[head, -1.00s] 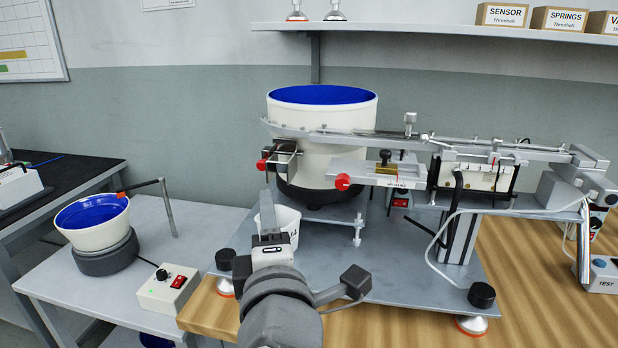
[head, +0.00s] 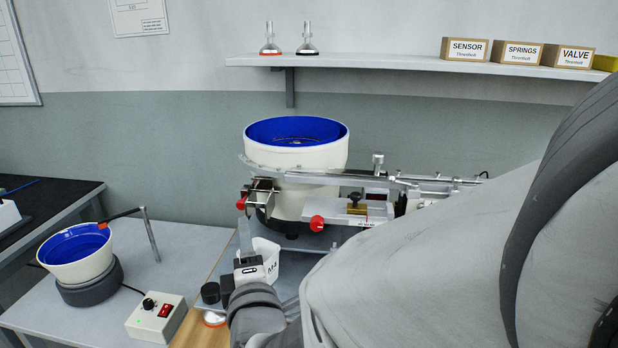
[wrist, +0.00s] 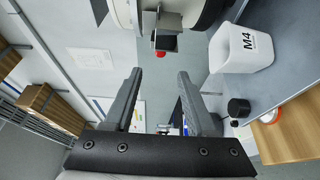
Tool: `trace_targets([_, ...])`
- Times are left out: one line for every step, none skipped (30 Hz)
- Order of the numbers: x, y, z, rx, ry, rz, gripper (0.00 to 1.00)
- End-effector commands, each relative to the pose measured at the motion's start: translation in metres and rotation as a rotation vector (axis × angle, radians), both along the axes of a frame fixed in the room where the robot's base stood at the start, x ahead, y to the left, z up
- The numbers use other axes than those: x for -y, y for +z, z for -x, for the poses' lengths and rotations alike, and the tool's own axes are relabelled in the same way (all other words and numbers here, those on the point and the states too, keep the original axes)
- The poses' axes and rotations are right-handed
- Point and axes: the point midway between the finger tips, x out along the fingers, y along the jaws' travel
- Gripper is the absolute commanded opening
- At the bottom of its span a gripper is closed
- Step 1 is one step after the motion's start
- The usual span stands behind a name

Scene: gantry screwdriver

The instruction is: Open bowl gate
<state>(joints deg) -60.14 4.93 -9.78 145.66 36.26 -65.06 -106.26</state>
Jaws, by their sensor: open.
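The large white feeder bowl (head: 295,152) with a blue inside stands on the machine plate. The bowl gate, a dark metal bracket (head: 262,190) with a red knob (head: 241,204), is on its left front side. The wrist view shows the gate (wrist: 163,38) and its red knob (wrist: 159,54) straight ahead. My gripper (wrist: 159,76) is open, and the knob appears between the fingertips, beyond them, with nothing held. In the head view my gripper (head: 244,222) points up just below the knob; contact cannot be told there.
A white M4 cup (wrist: 241,48) stands close beside my gripper. A second red knob (head: 317,223) sits on a slide to the right. A small blue-lined bowl (head: 75,255) and control box (head: 156,315) are on the left table. My arm hides the right side.

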Motion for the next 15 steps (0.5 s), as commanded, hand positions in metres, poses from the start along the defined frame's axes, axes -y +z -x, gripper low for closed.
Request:
trace_targets([-0.001, 0.004, -0.004, -0.002, -0.002, 0.005, 0.56])
trace_targets([-0.002, 0.004, -0.007, -0.003, -0.003, 0.005, 0.56])
trace_targets([-0.002, 0.004, -0.01, -0.003, -0.003, 0.004, 0.56])
trace_targets([-0.003, 0.004, -0.012, -0.002, -0.002, 0.005, 0.56])
trace_targets([-0.004, 0.004, -0.014, -0.002, -0.002, 0.005, 0.56])
trace_targets([-0.005, 0.004, -0.017, -0.002, -0.002, 0.004, 0.56])
trace_targets([-0.005, 0.003, -0.019, -0.003, -0.001, 0.004, 0.56])
trace_targets([-0.006, 0.003, -0.021, -0.003, 0.0, 0.004, 0.56])
trace_targets([-0.008, -0.001, -0.027, -0.001, -0.001, 0.001, 0.56])
trace_targets([-0.01, -0.003, -0.035, 0.0, -0.002, -0.002, 0.56])
trace_targets([-0.012, -0.003, -0.041, 0.002, -0.002, -0.002, 0.56])
trace_targets([-0.015, -0.003, -0.049, 0.001, -0.002, -0.001, 0.56])
trace_targets([-0.017, -0.003, -0.055, 0.002, -0.002, -0.002, 0.56])
trace_targets([-0.019, -0.003, -0.061, 0.001, -0.002, -0.001, 0.56])
trace_targets([-0.021, -0.003, -0.068, 0.001, -0.001, 0.0, 0.56])
